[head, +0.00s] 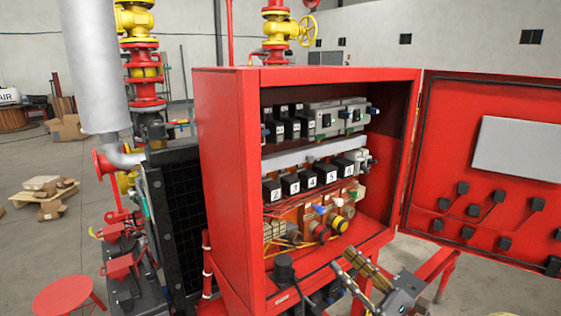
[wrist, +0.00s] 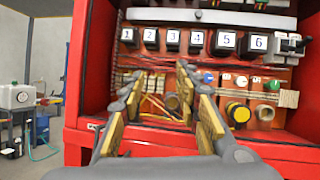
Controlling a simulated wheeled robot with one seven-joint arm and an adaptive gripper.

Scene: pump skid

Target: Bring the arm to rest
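My gripper (head: 347,263) is at the lower right of the red cabinet in the head view, its fingers pointing toward the open front. In the wrist view my gripper (wrist: 160,80) shows two long brass-coloured fingers set apart, with nothing between them. The red cabinet (head: 222,150) stands open, and its frame also shows in the wrist view (wrist: 90,70). Beyond the fingertips are a row of numbered black relays (wrist: 172,38) and a wired terminal area (wrist: 150,105). I see no contact between the fingers and the panel.
The cabinet door (head: 485,90) is swung open to the right. A yellow knob (wrist: 238,113) and small coloured buttons sit on the panel right of the fingers. The cabinet's lower lip (wrist: 270,148) runs beneath them. Open floor (head: 60,245) lies at the left.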

